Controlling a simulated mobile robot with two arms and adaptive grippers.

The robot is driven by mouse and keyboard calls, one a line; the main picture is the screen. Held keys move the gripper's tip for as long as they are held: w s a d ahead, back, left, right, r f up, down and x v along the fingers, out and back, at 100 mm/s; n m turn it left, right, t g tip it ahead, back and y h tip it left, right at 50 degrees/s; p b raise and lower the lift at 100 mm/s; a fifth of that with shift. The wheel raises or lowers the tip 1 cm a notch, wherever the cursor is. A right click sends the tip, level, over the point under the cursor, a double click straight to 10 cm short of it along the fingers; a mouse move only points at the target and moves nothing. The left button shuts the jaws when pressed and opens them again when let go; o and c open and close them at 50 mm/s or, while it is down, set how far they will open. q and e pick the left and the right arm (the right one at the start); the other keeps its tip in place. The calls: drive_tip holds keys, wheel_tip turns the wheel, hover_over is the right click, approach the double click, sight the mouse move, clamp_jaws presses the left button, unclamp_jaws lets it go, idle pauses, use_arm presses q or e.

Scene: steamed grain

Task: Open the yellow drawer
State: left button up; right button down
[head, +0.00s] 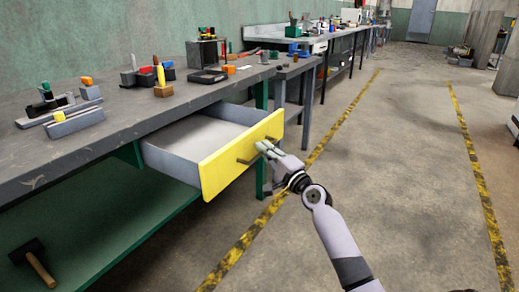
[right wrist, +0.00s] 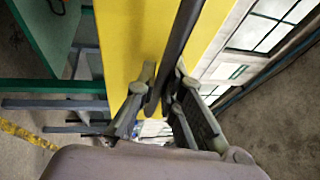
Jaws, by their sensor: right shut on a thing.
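The yellow drawer (head: 228,157) under the grey workbench is pulled well out, and its grey inside looks empty. In the right wrist view, the fingers of my right gripper (right wrist: 163,92) are closed around a dark bar handle (right wrist: 178,50) that runs along the yellow front (right wrist: 130,45). My left gripper is in neither view.
The workbench top (head: 130,113) holds blocks, tools and a dark rack (head: 208,53). A hammer (head: 35,265) lies on the green lower shelf (head: 110,225). The concrete floor (head: 390,150) to the right is clear between yellow-and-black lines.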

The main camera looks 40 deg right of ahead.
drive_tip(key=shift+f, duration=0.1)
drive_tip(key=c, duration=1.8)
unclamp_jaws()
drive_tip(key=shift+o, duration=0.6)
drive_tip(key=s+f, duration=0.2)
drive_tip(key=s, duration=1)
drive_tip(key=shift+w, duration=0.1)
